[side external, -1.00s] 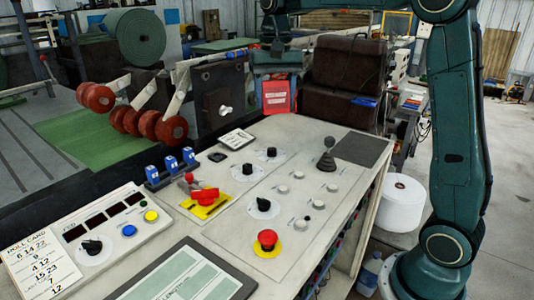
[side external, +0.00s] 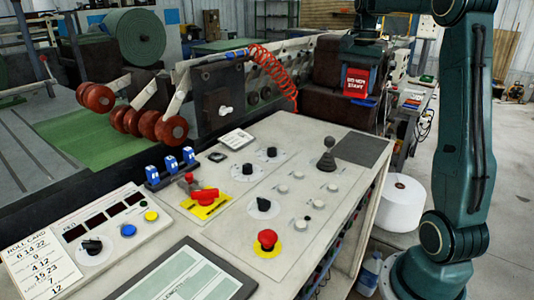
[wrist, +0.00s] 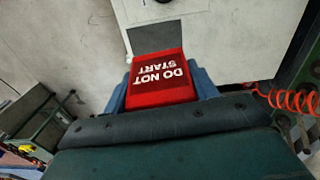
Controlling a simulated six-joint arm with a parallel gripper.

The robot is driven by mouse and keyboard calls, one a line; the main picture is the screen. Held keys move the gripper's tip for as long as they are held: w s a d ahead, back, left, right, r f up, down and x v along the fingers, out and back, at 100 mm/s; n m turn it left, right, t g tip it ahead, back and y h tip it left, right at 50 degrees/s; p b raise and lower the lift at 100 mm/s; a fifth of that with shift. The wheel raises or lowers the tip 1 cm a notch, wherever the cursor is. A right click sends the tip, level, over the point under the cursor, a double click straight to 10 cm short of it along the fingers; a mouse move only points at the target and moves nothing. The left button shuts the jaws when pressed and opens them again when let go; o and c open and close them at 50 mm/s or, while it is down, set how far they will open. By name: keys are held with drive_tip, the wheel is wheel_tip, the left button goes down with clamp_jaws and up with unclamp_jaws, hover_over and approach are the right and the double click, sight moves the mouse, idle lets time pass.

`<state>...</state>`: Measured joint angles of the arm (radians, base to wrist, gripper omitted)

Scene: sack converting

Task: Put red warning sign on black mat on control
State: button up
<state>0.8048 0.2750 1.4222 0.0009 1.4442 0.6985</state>
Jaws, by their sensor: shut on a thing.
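The red warning sign (side external: 357,82) reads "DO NOT START" and hangs in my gripper (side external: 360,68) above the far right end of the control desk. In the wrist view the red sign (wrist: 161,80) sits between the blue fingers of my gripper (wrist: 163,88), which is shut on it. The black mat (side external: 361,149) lies flat and bare on the right far corner of the control desk (side external: 290,215). The sign is in the air, apart from the mat. The mat (wrist: 156,40) shows just beyond the sign in the wrist view, partly hidden by it.
A black joystick (side external: 327,160) stands left of the mat, with several knobs and buttons around it. A red coiled hose (side external: 278,65) hangs behind the desk. A brown seat-like block (side external: 325,80) stands behind the sign. A white roll (side external: 397,203) is on the floor right of the desk.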

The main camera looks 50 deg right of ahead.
drive_tip(key=shift+s+d+m, duration=0.4)
drive_tip(key=shift+s+d, duration=0.45)
wheel_tip(320, 180, down, 16)
drive_tip(key=shift+r, duration=0.1)
drive_tip(key=shift+f, duration=2.1)
drive_tip(key=shift+f, duration=0.2)
drive_tip(key=o, duration=1)
drive_tip(key=shift+r, duration=0.15)
